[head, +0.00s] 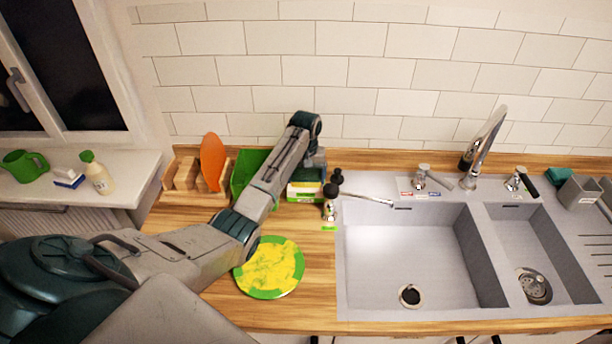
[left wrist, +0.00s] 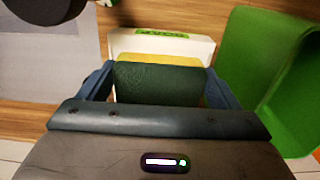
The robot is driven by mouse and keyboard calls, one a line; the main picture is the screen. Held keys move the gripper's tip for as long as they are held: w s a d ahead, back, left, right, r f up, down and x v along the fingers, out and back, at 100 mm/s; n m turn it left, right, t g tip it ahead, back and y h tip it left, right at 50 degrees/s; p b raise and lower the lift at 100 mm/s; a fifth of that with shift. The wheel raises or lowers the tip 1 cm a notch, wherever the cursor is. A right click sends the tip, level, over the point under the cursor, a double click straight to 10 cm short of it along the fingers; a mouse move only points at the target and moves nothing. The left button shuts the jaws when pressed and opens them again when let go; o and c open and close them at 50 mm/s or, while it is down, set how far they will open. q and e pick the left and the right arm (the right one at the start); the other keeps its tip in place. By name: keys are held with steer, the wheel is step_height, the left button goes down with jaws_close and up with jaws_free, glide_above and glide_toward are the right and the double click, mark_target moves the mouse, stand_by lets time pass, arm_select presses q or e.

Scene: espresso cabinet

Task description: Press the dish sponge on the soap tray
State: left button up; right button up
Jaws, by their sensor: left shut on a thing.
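My left gripper (head: 312,172) is over the counter to the left of the large sink basin. In the left wrist view its two fingers (left wrist: 160,84) are shut on the sides of the dish sponge (left wrist: 158,86), which has a dark green face and a yellow layer behind it. The white soap tray (left wrist: 192,45), with a green-lettered label, is just beyond the sponge. It also shows below the gripper in the head view (head: 305,194). I cannot tell whether the sponge touches the tray. My right gripper is in neither view.
A green container (left wrist: 262,75) stands close beside the gripper. A dark-knobbed dispenser (head: 329,207) stands to the right, by the sink (head: 400,255). A green-rimmed yellow plate (head: 270,268) lies in front. A wooden rack (head: 190,185) with an orange board (head: 212,160) is at the left.

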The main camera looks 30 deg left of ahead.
mark_target(306, 178)
arm_select(q)
steer(key=shift+f, duration=0.8)
stand_by(0.9)
steer(key=shift+r, duration=3.6)
